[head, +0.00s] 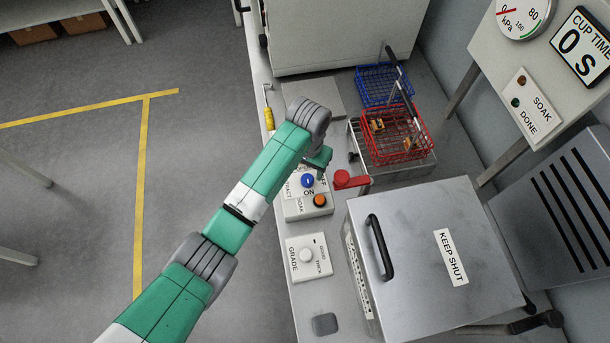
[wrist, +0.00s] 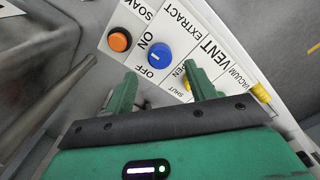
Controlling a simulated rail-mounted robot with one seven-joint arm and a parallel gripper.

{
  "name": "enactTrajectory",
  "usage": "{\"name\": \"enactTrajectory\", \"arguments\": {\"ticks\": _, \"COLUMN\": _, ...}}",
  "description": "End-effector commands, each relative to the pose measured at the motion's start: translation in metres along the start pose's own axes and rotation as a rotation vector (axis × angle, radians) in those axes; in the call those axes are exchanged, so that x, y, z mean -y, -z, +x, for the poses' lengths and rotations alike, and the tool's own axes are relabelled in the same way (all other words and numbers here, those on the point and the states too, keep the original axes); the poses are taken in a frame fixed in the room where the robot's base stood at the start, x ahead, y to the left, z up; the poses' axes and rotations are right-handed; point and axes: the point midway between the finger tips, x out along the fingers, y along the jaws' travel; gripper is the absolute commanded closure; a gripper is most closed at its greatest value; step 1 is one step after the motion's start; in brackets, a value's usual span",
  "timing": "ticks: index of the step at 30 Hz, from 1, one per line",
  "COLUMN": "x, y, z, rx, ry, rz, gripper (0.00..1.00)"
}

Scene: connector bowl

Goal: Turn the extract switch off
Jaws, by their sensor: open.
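The extract switch is a blue round knob (head: 308,181) on a white panel, and it also shows in the wrist view (wrist: 159,54). It has a small white mark, with ON printed on one side and OFF on the other. I cannot tell surely which word the mark points to. My gripper (wrist: 161,86) is open and empty, its green fingertips on the OFF side of the knob, apart from it in the picture. In the head view my wrist partly hides the panel and the fingers.
An orange soak button (head: 320,200) sits beside the knob. A red lever (head: 350,180) stands to the right. Red (head: 397,147) and blue (head: 383,82) wire baskets lie behind.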

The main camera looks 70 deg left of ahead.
Motion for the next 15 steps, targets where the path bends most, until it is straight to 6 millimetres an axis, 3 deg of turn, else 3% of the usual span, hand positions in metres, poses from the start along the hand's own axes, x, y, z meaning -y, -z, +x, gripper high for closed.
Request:
{"name": "enactTrajectory", "arguments": {"ticks": 6, "x": 0.000, "y": 0.000, "z": 0.042, "rx": 0.000, "ry": 0.001, "rz": 0.000, "gripper": 0.45}}
{"name": "enactTrajectory", "arguments": {"ticks": 15, "x": 0.000, "y": 0.000, "z": 0.056, "rx": -0.002, "ry": 0.000, "rz": 0.000, "gripper": 0.45}}
